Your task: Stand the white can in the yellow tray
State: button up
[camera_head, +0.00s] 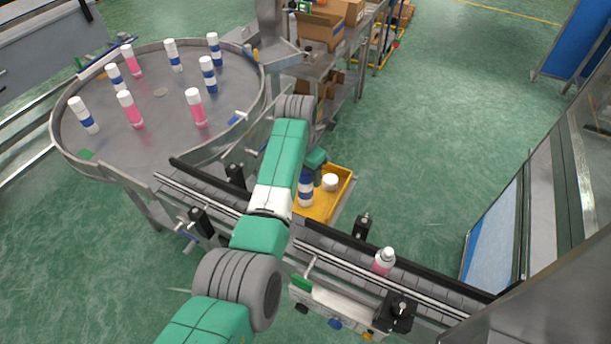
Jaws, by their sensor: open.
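The yellow tray (343,190) is behind the conveyor, partly hidden by my arm. An all-white can (330,183) is upright in the tray, toward its back right. A white can with a blue band (305,190) is upright at the tray's left side, its left edge close to my arm. My gripper (312,168) is at the end of my green arm, just above this blue-banded can. It is open. Its fingers are small and mostly hidden, so I cannot tell whether they touch the can.
A round steel table (160,125) at the left holds several blue-banded and pink cans. A conveyor (430,285) with dark rails crosses in front of the tray and carries a pink can (383,262) at the right. Cardboard boxes (322,28) stand on a bench behind.

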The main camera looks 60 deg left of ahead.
jog(key=r, duration=0.6)
jog(key=s+r, duration=0.1)
jog(key=r, duration=0.2)
jog(key=shift+d, duration=0.2)
